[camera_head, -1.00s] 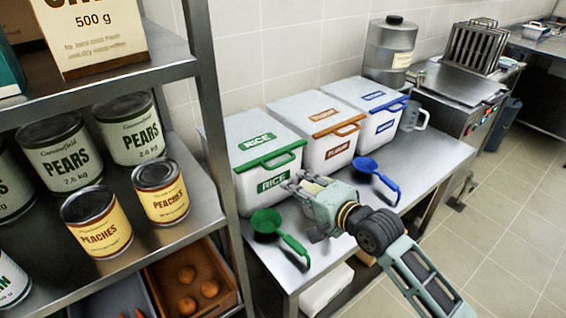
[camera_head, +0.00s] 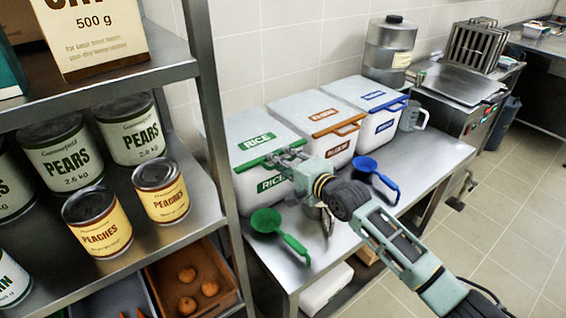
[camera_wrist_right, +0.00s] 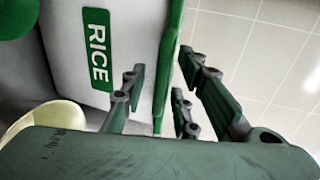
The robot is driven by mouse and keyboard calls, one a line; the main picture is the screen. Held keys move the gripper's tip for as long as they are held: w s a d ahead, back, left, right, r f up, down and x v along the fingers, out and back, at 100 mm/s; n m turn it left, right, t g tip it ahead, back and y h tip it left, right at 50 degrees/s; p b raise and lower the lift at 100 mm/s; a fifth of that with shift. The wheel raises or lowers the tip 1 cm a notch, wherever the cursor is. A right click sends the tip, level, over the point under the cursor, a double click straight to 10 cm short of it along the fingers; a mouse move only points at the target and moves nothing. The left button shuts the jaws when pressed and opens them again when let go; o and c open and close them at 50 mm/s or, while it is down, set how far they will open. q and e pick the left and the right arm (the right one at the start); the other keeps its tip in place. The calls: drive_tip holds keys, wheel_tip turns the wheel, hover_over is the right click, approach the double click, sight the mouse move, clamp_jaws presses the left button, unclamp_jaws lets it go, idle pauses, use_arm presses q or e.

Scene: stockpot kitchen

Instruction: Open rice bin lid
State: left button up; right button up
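The rice bin (camera_head: 245,188) is a white box at the left of a row of three, with a green-edged lid (camera_head: 232,128) that lies closed. Its green RICE label also shows in the wrist view (camera_wrist_right: 97,50). My right gripper (camera_head: 287,158) is at the lid's front edge and covers part of the green handle. In the wrist view its fingers (camera_wrist_right: 158,98) stand apart, with the green lid edge or handle (camera_wrist_right: 165,75) between them. Whether they touch it is unclear. My left gripper is not in view.
The orange-labelled bin (camera_head: 318,115) and blue-labelled bin (camera_head: 372,98) stand to the right. A green scoop (camera_head: 266,222) and a blue scoop (camera_head: 368,166) lie in front on the steel table (camera_head: 425,160). A shelf post (camera_head: 222,150) stands close at the left.

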drive_tip(key=shift+c, duration=0.3)
clamp_jaws()
idle(0.4)
